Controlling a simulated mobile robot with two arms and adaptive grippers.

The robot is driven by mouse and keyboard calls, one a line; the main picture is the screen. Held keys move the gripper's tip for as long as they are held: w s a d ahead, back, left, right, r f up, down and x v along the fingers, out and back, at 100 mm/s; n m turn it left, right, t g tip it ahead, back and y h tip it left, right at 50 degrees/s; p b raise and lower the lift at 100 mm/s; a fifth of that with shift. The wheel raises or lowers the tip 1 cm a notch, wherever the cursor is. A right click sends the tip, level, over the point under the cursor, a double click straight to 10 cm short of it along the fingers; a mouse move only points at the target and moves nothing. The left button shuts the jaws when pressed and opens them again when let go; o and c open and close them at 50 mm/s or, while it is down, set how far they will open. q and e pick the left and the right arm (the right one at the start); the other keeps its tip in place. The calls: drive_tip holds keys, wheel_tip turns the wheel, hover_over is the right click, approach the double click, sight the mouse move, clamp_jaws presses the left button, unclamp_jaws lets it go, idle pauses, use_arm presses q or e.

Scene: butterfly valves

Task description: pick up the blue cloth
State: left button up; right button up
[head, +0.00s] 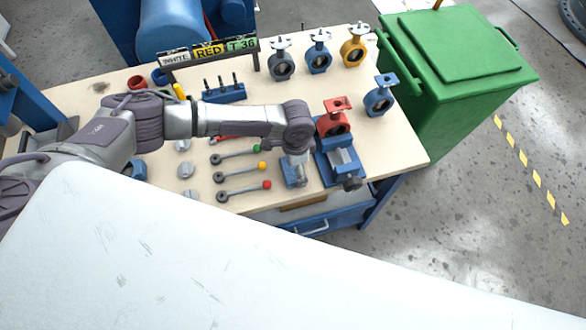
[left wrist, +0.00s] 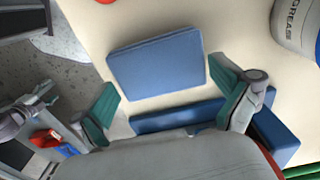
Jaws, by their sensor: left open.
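The blue cloth is a folded, flat rectangle (left wrist: 157,62) lying on the pale tabletop in the left wrist view. In the head view a small part of it (head: 287,172) shows beside my left gripper, which hides the rest. My left gripper (head: 298,178) points down over the front of the table. In the left wrist view its two green-padded fingers (left wrist: 166,103) are spread apart and empty, with the cloth just ahead of and between them. I cannot tell how high the fingertips are above the table. My right gripper is in neither view.
A blue vise (head: 345,165) stands right of the gripper, with a red valve (head: 334,118) behind it. Levers with coloured knobs (head: 240,173) lie to the left. More valves (head: 318,52) stand at the back. A green bin (head: 450,90) adjoins the table's right side.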

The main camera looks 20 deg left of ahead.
use_arm(q)
drive_tip(key=c, duration=0.7)
drive_tip(key=shift+r, duration=0.4)
drive_tip(key=r, duration=0.1)
drive_tip(key=r+b, duration=0.1)
drive_tip(key=r, duration=0.1)
drive_tip(key=shift+d+r, duration=0.3)
drive_tip(key=shift+d, duration=0.1)
drive_tip(key=s+d+r+b, duration=0.2)
drive_tip(key=d+r, duration=0.4)
drive_tip(key=d, duration=0.4)
drive_tip(key=shift+s+d+r, duration=0.2)
drive_tip(key=shift+s+r, duration=0.15)
drive_tip(key=shift+s, duration=0.3)
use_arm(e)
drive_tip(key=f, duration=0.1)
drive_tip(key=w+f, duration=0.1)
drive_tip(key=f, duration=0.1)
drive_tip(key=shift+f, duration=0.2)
